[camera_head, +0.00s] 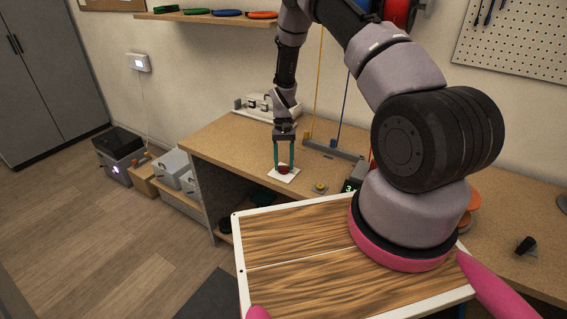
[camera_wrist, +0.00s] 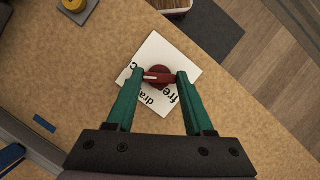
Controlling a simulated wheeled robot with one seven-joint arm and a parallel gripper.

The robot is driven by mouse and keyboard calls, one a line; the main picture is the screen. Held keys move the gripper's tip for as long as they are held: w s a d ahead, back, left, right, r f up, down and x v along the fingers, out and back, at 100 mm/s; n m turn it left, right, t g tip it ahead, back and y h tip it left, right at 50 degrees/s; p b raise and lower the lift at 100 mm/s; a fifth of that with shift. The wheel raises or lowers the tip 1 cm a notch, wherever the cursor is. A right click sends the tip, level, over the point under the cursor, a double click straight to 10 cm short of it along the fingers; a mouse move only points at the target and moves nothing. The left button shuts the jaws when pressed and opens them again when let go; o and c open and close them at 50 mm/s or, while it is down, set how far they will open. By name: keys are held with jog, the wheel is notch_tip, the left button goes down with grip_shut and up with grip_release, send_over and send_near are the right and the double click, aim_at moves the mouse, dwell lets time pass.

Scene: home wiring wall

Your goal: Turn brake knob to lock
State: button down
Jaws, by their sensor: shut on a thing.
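The brake knob is a dark red round knob with a raised bar and a pale line (camera_wrist: 158,76). It sits on a white square plate (camera_wrist: 156,48) with black lettering, partly hidden by my fingers; "dra" and "fre" can be read. The plate lies on the wooden bench and also shows in the head view (camera_head: 289,178). My gripper (camera_wrist: 160,77) points down from above with its green fingers on either side of the knob's bar, shut on it. The pale line runs roughly left to right in the wrist view. In the head view, the knob (camera_head: 284,169) shows low between the fingers.
A yellow knob on a grey plate (camera_head: 320,187) is on the bench to the right. A grey rail with upright yellow and blue rods (camera_head: 333,149) stands behind it. The bench's front edge is close to the plate.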

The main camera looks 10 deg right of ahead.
jog(key=shift+d+m+t+y, duration=0.1)
jog(key=shift+m+t+y, duration=0.3)
jog(key=shift+m, duration=0.7)
jog(key=shift+c, duration=1.4)
grip_release()
jog(key=v, duration=1)
jog(key=shift+w+d+r, duration=0.15)
jog(key=shift+w+r, duration=0.15)
jog(key=shift+r, duration=0.1)
